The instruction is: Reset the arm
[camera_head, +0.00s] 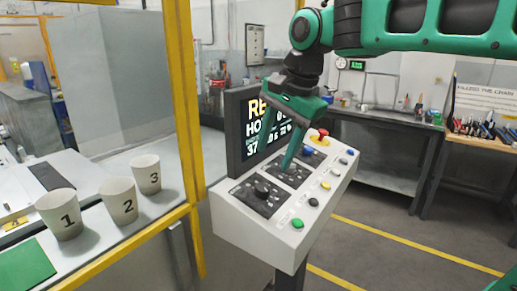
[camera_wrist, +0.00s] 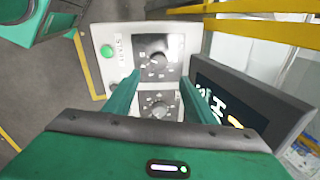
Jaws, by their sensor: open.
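My gripper (camera_head: 277,150) is green and hangs over the white control panel (camera_head: 240,226) in the head view. Its two fingers are apart, with nothing held between them. One knob (camera_head: 262,189) shows at the panel's near end. A second knob is partly hidden by a finger in the head view. Whether the fingertips touch the panel I cannot tell.
A dark screen (camera_head: 250,130) stands along the panel's left side, close to my gripper. A red emergency button (camera_head: 322,132) and several coloured buttons sit on the panel. Numbered cups (camera_head: 62,214) stand on a left table behind a yellow frame (camera_head: 184,110). Floor at right is open.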

